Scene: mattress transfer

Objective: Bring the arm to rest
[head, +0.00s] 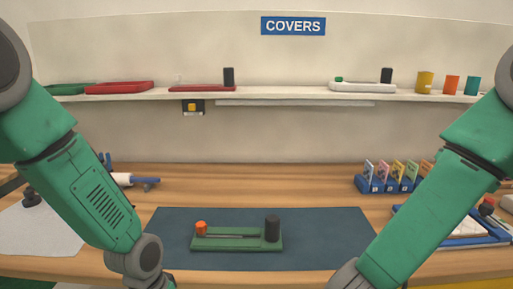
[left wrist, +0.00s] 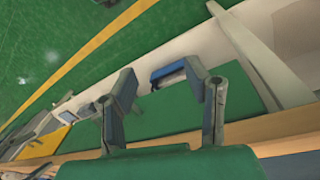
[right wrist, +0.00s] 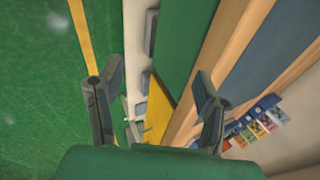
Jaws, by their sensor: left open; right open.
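My two green arms come in from the left and right sides of the head view and bend down past the bottom edge, so neither gripper's fingers show there. In the left wrist view my left gripper (left wrist: 163,108) is open, with nothing between its fingers. In the right wrist view my right gripper (right wrist: 158,100) is open and empty. Both hang in front of the wooden table (head: 310,190), over the side of the green floor (right wrist: 45,90).
A green base (head: 225,244) with an orange knob (head: 201,228) and black cylinder (head: 272,228) lies on a dark blue mat (head: 345,225). Card holders (head: 388,184) stand back right. A shelf (head: 290,96) holds trays and coloured cups. A white sheet (head: 45,235) lies left.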

